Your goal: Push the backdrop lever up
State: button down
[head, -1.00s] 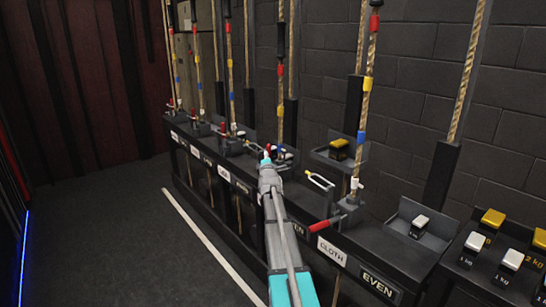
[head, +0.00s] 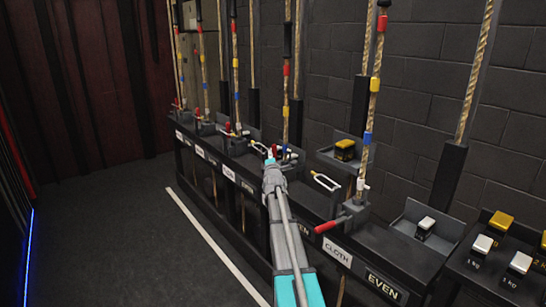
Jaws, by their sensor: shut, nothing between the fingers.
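My gripper (head: 271,157) is in the middle of the head view, at the far end of my arm, over the long black rail. It is shut and empty, beside the base of a rope with red, yellow and blue bands (head: 286,110). Its tip hides part of the fittings there, so I cannot tell whether it touches a lever. A lever with a red grip (head: 331,226) juts out nearer to me, above the label CLOTH (head: 337,251). More small red-handled levers (head: 228,127) stand farther along the rail. No label that I can read says backdrop.
The black rail (head: 390,240) runs along a dark brick wall. Upright ropes, metal loops (head: 326,182) and black and yellow weights (head: 345,150) stand along it. More weights (head: 501,219) lie at right. The floor (head: 120,220) at left is clear, with a white line.

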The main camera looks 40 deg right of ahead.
jog(key=s+a, duration=0.9)
jog(key=shift+s, duration=0.2)
dwell(0.6)
